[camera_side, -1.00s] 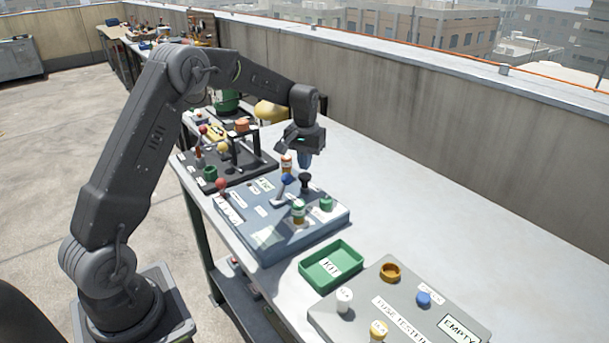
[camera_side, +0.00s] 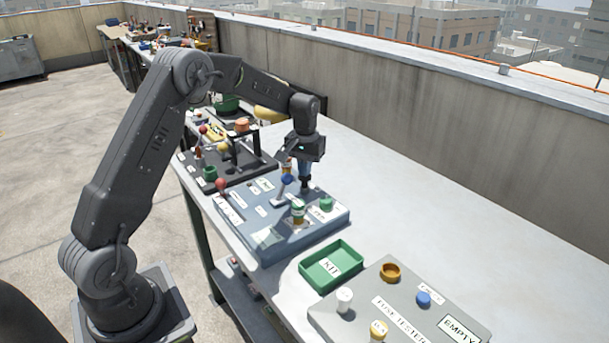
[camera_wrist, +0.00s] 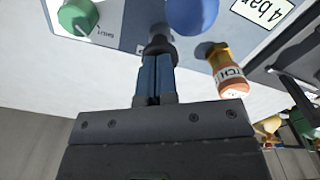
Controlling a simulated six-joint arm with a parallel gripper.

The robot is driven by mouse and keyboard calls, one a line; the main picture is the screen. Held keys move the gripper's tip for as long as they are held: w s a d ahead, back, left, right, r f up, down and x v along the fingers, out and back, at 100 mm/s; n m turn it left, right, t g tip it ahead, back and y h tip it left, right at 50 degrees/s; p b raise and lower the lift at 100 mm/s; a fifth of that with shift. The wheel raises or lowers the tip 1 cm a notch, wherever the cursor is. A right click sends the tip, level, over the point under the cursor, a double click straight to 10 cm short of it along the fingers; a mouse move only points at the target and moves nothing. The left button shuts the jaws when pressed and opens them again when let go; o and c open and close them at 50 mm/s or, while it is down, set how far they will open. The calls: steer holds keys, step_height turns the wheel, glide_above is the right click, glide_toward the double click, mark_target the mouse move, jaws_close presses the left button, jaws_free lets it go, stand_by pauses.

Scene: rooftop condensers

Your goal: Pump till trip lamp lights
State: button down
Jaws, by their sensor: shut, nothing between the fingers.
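The blue-grey panel (camera_side: 272,238) lies on the bench in the side view. My gripper (camera_side: 305,180) is shut and points down at the panel's back edge, at the black plunger knob. In the wrist view the shut blue fingers (camera_wrist: 154,75) meet the black knob (camera_wrist: 158,44); nothing shows between them. I cannot tell whether they press on it. The blue-knobbed lever (camera_side: 287,180) stands beside the gripper; its ball also shows in the wrist view (camera_wrist: 192,12). An orange-and-white labelled bottle (camera_wrist: 227,68) stands close by. I cannot pick out a trip lamp.
A green KIT tray (camera_side: 345,250) and a grey fuse tester (camera_side: 350,305) stand in front. The bench's right side is clear.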

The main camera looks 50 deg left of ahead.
steer(key=shift+f, duration=1.15)
steer(key=shift+r, duration=2.2)
steer(key=shift+f, duration=0.2)
steer(key=shift+f, duration=1.95)
steer(key=shift+r, duration=2.15)
steer(key=shift+f, duration=0.2)
